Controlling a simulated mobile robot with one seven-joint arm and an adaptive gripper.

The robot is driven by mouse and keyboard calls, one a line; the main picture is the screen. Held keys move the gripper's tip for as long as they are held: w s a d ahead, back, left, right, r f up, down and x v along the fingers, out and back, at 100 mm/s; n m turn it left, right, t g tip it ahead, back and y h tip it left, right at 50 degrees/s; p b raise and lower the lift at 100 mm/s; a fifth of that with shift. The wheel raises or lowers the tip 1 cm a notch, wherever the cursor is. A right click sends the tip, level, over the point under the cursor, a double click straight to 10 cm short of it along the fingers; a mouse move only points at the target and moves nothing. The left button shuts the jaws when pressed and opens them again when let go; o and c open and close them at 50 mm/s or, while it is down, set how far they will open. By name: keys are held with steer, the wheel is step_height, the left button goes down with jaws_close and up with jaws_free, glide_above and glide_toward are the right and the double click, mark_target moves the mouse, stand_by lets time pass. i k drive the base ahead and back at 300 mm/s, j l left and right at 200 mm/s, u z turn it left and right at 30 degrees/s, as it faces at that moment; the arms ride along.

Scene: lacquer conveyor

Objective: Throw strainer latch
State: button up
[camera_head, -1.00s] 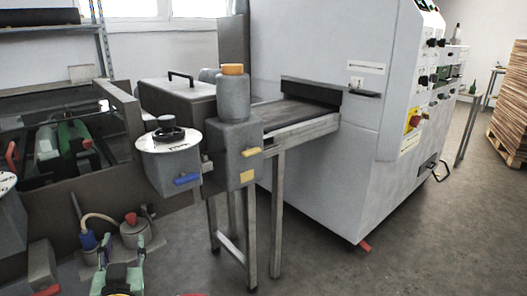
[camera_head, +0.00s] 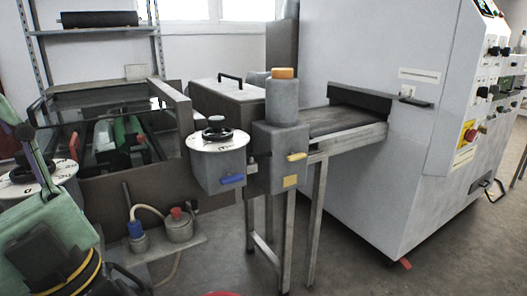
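Two small levers show near the middle: a yellow lever (camera_head: 297,157) on the grey box (camera_head: 281,150) under an orange-capped cylinder (camera_head: 282,100), and a blue lever (camera_head: 231,179) at the front of a grey pot (camera_head: 217,165) with a white dial and black knob on top. I cannot tell from the view which is the strainer latch. Both levers lie about level, and nothing touches them. Green and dark parts that look like my arm fill the lower left, well left of both levers. My gripper cannot be made out clearly there.
A conveyor (camera_head: 345,137) runs right into a big white machine (camera_head: 390,165). A glass-topped trough (camera_head: 100,103) with rollers is at left. A bracket (camera_head: 185,243) with a blue-capped and a red-capped fitting sits below it. The floor in front of the conveyor legs is clear.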

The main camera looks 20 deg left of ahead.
mark_target(193, 205)
steer(key=u, duration=1.25)
